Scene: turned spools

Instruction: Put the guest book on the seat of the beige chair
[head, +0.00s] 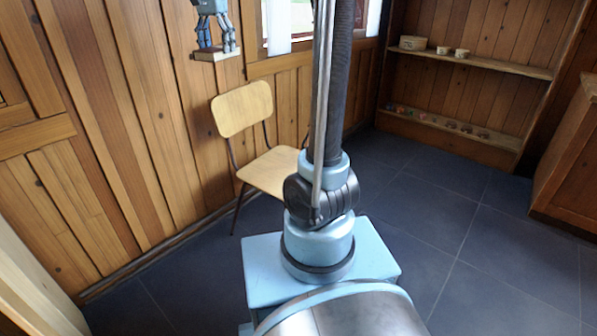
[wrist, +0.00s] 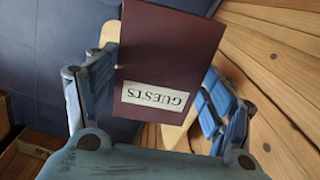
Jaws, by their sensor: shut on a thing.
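The guest book (wrist: 170,50) is dark maroon with a pale label reading GUESTS, upside down in the wrist view. My gripper (wrist: 160,95) is shut on it, with a blue finger on either side. In the head view my gripper (head: 213,30) hangs at the top, left of the column. A thin, brownish slab under its fingers looks like the book, seen nearly edge-on. The beige chair (head: 268,172) stands against the wood wall, its seat empty where visible. My arm covers the seat's right part. In the wrist view, pale parts of the chair (wrist: 176,136) show behind the book.
A wooden shelf unit (head: 480,62) with small boxes and little items stands at the back right. A wooden cabinet (head: 570,165) is at the right edge. A window (head: 290,18) is above the chair. The dark tiled floor (head: 490,255) is clear at right.

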